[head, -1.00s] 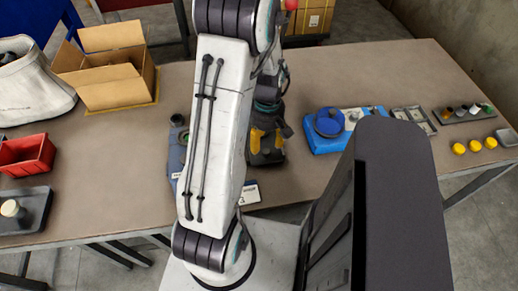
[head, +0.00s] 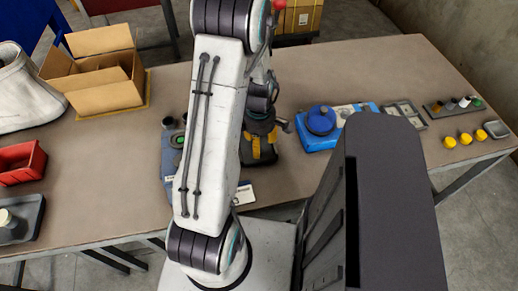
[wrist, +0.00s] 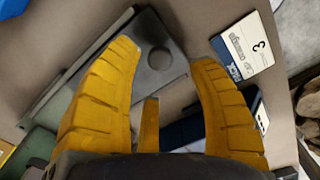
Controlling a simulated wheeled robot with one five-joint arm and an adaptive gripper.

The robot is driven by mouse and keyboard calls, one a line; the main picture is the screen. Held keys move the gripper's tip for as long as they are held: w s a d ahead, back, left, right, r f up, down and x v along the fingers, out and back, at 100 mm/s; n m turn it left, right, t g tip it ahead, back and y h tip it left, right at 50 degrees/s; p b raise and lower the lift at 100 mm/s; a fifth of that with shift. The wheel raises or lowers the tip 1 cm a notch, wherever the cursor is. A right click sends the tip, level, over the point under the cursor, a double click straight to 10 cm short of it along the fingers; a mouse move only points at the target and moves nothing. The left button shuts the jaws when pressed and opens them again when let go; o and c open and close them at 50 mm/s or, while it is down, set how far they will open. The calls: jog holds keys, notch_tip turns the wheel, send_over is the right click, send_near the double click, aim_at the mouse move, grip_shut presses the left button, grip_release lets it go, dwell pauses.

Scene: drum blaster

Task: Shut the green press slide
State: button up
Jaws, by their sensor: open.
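My gripper (head: 260,154) is in the middle of the table, partly behind my own arm in the head view. Its yellow fingers are spread and empty, and they also show in the wrist view (wrist: 163,55). Below them is a flat dark grey plate (wrist: 178,82) with a round recess; whether they touch it is unclear. A greenish part (wrist: 38,146) shows at the lower left of the wrist view, partly cut off by the gripper. I cannot tell for sure whether it is the press slide. My arm and gripper hide much of this area in the head view.
A blue-grey device (head: 170,155) stands left of my arm, partly hidden. A blue unit with a round top (head: 320,122) stands to the right. A card marked 3 (wrist: 243,45) lies near the plate. An open cardboard box (head: 105,95) stands left. Table centre-right front is clear.

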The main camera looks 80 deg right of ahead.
jog(key=shift+f, duration=2.1)
grip_shut()
